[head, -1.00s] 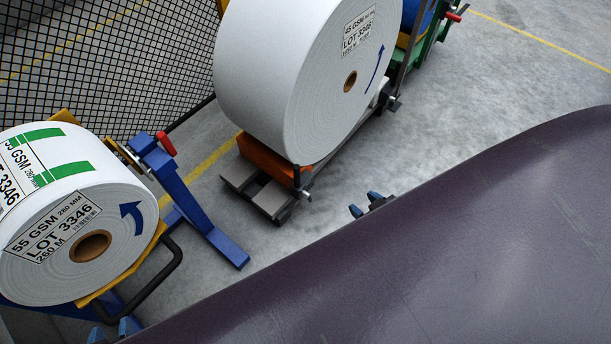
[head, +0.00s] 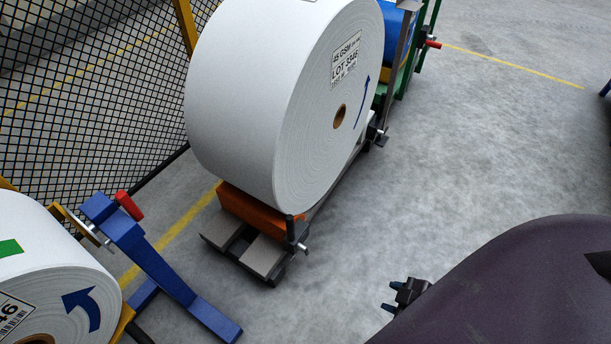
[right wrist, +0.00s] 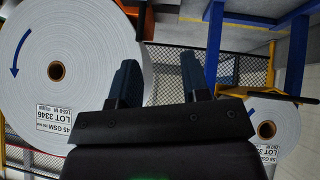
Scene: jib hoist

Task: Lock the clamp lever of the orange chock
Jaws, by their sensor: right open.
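The orange chock (head: 250,208) sits on a low pallet-like base, against the underside of a large white paper roll (head: 275,95). A dark clamp lever (head: 291,229) stands upright at the chock's near right corner, with a small metal pin beside it. Its exact setting is too small to tell. My right gripper (head: 388,296) is open and empty, to the lower right of the lever and well apart from it. My left gripper is out of view.
A blue stand (head: 150,255) with a red handle (head: 129,205) holds a smaller white roll (head: 55,270) at the left. A black mesh fence (head: 80,100) runs behind. Clear grey floor (head: 480,140) lies to the right of the large roll.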

